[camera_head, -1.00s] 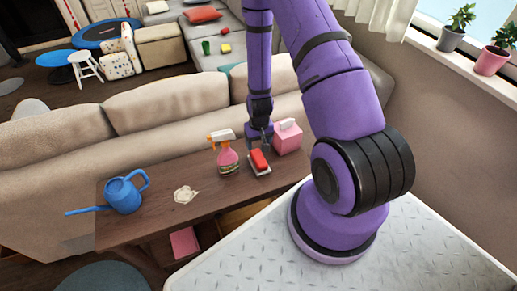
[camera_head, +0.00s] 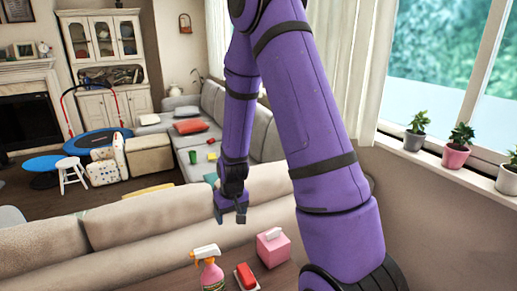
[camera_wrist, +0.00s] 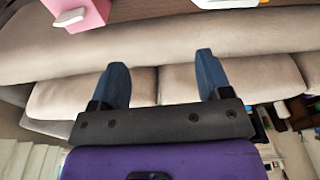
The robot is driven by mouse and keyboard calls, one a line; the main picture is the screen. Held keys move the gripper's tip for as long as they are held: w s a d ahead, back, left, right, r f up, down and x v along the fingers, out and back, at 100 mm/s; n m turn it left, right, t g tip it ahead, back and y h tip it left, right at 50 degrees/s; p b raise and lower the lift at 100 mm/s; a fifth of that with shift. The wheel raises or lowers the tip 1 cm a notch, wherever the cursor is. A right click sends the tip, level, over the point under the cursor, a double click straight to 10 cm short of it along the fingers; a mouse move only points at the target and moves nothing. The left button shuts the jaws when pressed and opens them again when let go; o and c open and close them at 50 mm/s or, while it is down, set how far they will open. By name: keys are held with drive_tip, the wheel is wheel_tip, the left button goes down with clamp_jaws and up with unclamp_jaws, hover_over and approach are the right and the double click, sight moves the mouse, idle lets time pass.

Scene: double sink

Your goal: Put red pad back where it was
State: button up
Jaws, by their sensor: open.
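The red pad (camera_head: 245,274) rests on a small white-rimmed holder (camera_head: 256,288) on the wooden table. It lies between a spray bottle and a pink tissue box. My gripper (camera_head: 231,216) is raised above the table, level with the sofa back in the picture, apart from the pad. In the wrist view, the two blue fingers of my gripper (camera_wrist: 162,78) are spread wide with nothing between them. The red pad does not show clearly in the wrist view.
The pink spray bottle (camera_head: 211,273) stands left of the pad and the pink tissue box (camera_head: 273,248) right of it. The beige sofa (camera_head: 150,222) runs behind the table. Potted plants (camera_head: 457,147) line the windowsill at right.

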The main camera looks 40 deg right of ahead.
drive_tip(key=s+a+r+t, duration=0.1)
drive_tip(key=s+a+r, duration=0.15)
drive_tip(key=r, duration=1.05)
drive_tip(key=s+a+r+n+t, duration=0.1)
drive_tip(key=s+a+r, duration=0.2)
drive_tip(key=s+r, duration=0.7)
drive_tip(key=s+a+r+n+t, duration=0.1)
drive_tip(key=s+a+r, duration=0.2)
drive_tip(key=s+r, duration=0.6)
drive_tip(key=shift+s+r+t, duration=0.3)
drive_tip(key=shift+s+r, duration=0.1)
drive_tip(key=shift+r, duration=0.2)
